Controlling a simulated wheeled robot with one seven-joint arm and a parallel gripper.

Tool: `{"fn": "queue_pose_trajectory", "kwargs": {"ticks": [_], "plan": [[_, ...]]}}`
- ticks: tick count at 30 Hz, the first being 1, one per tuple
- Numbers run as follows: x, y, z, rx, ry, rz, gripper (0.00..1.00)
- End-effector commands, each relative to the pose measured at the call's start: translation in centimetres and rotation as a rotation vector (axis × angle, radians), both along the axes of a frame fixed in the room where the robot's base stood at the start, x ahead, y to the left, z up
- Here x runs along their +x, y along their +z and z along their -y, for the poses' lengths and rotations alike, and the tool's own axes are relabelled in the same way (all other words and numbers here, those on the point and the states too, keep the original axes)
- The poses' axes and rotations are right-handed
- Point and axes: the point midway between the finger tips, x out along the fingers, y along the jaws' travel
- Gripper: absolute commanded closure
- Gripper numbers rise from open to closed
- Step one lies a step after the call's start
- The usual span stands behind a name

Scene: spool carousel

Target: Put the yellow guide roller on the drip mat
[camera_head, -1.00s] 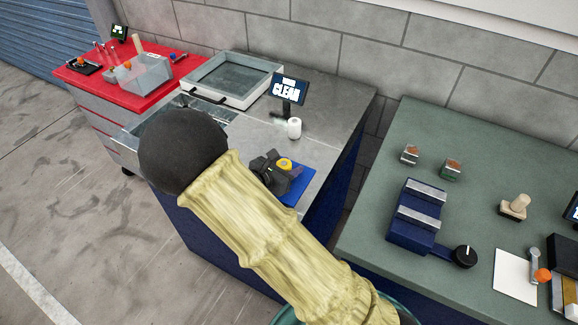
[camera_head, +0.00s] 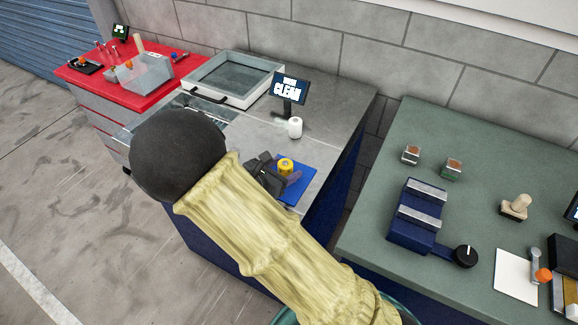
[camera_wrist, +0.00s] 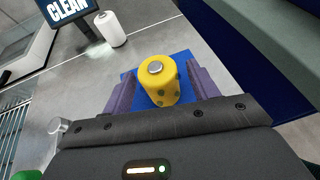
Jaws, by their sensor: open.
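The yellow guide roller (camera_wrist: 160,84) stands upright on the blue drip mat (camera_wrist: 184,59), with dark greenish spots on its side and a metal cap on top. It also shows in the head view (camera_head: 286,165), on the drip mat (camera_head: 301,184). My gripper (camera_wrist: 160,92) is open, with one purple finger on each side of the roller and visible gaps between. In the head view my gripper (camera_head: 283,177) is beside the roller, partly hidden by my arm. The near part of the mat is hidden by my gripper.
A white roller (camera_head: 295,128) stands behind the mat, near a screen reading CLEAN (camera_head: 290,89). A grey tray (camera_head: 232,79) sits at the back of the metal counter. A green bench (camera_head: 385,170) with a blue vise-like fixture (camera_head: 416,215) is at the right.

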Motion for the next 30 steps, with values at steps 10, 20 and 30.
{"fn": "queue_pose_trajectory", "kwargs": {"ticks": [10,20,30], "plan": [[-4.5,2.6,-4.6,0.004,0.003,0.0,0.41],[-5.9,3.4,-5.9,0.001,0.0,0.0,0.41],[-5.9,3.4,-5.9,0.001,0.0,-0.001,0.41]]}}
